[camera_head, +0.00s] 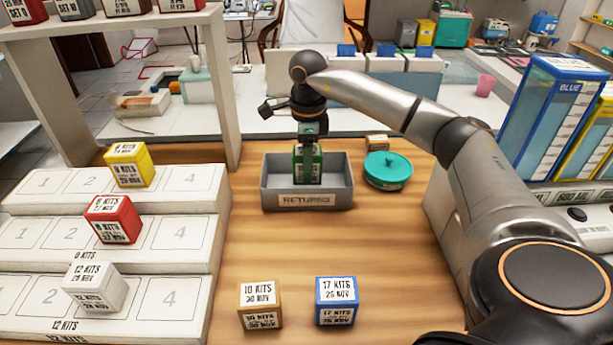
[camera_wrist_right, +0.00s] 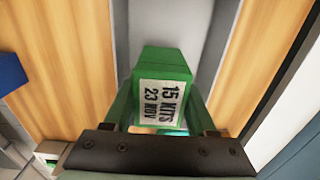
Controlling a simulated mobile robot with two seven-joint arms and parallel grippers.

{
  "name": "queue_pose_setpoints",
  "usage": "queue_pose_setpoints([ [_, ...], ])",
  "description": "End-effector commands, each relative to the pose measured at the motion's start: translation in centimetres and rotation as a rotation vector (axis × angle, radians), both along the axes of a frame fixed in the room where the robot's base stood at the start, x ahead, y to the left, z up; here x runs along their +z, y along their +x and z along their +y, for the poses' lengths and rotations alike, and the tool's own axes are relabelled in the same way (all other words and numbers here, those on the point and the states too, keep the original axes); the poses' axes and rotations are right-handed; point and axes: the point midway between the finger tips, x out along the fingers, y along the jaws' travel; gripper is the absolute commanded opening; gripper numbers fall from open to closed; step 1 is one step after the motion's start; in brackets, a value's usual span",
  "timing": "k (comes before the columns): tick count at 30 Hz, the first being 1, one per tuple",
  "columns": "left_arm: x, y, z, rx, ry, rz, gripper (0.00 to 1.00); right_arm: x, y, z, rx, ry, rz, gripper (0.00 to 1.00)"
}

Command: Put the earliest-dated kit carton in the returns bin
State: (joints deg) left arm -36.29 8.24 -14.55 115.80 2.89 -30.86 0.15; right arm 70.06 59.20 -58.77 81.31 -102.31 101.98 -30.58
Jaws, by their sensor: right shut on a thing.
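My right gripper (camera_head: 309,146) is shut on a green carton (camera_head: 308,167). It holds the carton upright at the grey returns bin (camera_head: 280,198), with the carton's lower part behind the bin's front wall. In the right wrist view the green carton (camera_wrist_right: 164,85) reads "15 KITS 23 NOV" and sits between the fingers. I cannot tell whether it touches the bin floor. A tan carton (camera_head: 260,305), "10 KITS 30 NOV", and a blue carton (camera_head: 337,300), "17 KITS 25 NOV", stand on the wooden table at the front. My left gripper is not in view.
A stepped white rack (camera_head: 190,232) at left holds yellow (camera_head: 129,164), red (camera_head: 113,219) and white (camera_head: 92,287) cartons. A teal round tin (camera_head: 387,170) and a small tan box (camera_head: 377,142) stand right of the bin. The table's middle is clear.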

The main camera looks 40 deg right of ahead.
Motion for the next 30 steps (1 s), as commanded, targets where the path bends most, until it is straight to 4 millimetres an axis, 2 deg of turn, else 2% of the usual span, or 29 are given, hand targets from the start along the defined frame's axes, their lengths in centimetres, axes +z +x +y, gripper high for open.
queue_pose_setpoints([
  [6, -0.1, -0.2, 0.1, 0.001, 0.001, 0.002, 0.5, -1.2, 0.9, -0.4, 0.0, 0.001, 0.001, 0.0],
  [12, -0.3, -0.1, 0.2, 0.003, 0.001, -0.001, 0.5, -4.1, 0.8, -0.5, 0.0, 0.0, 0.003, 0.0],
  [23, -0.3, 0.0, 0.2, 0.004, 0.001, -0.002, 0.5, -4.5, 0.8, -0.5, 0.0, 0.0, 0.0, 0.0],
  [24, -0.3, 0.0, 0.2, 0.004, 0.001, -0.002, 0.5, -4.5, 0.8, -0.5, 0.0, 0.0, 0.0, 0.58],
  [30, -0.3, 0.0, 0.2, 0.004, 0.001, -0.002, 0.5, -4.5, 0.8, -0.4, 0.0, 0.0, 0.0, 0.81],
])
